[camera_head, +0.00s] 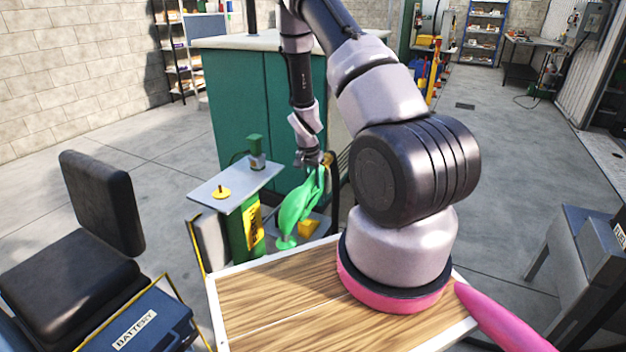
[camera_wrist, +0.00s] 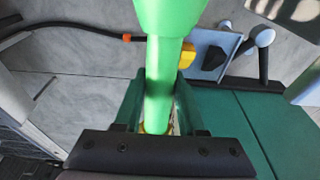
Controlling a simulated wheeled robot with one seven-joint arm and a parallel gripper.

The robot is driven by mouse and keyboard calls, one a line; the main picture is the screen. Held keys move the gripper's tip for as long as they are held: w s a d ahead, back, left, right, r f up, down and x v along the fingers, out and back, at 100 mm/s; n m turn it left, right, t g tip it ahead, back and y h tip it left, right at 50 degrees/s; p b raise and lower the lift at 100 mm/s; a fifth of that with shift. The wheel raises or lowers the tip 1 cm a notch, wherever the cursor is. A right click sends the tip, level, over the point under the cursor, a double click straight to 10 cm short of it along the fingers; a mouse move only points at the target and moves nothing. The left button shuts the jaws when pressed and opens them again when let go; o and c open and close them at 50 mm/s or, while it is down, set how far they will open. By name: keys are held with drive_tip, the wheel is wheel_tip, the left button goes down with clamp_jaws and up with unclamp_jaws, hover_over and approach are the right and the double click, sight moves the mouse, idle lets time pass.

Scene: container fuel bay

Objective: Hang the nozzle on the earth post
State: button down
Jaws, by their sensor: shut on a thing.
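The green nozzle (camera_head: 298,207) hangs below my gripper (camera_head: 312,160), left of my arm and in front of the green cabinet. In the wrist view the nozzle (camera_wrist: 160,70) runs up between the two fingers of my gripper (camera_wrist: 160,98), which are shut on it. Its wide end points down and toward the robot in the head view. I cannot tell for sure which thing is the earth post.
The grey shelf top (camera_head: 238,180) also bears a yellow knob (camera_head: 221,192). The green cabinet (camera_head: 240,95) rises behind. A yellow block (camera_head: 309,228) lies low beside the nozzle. A black seat (camera_head: 70,270) and battery box stand left.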

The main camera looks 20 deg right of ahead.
sight(313, 191)
drive_tip(key=shift+f, duration=2.3)
drive_tip(key=shift+c, duration=2)
unclamp_jaws()
drive_tip(key=r, duration=0.3)
drive_tip(key=s+a+r, duration=0.1)
drive_tip(key=r, duration=0.6)
drive_tip(key=shift+s+a+r, duration=0.2)
drive_tip(key=shift+a+r, duration=0.05)
drive_tip(key=shift+a, duration=0.1)
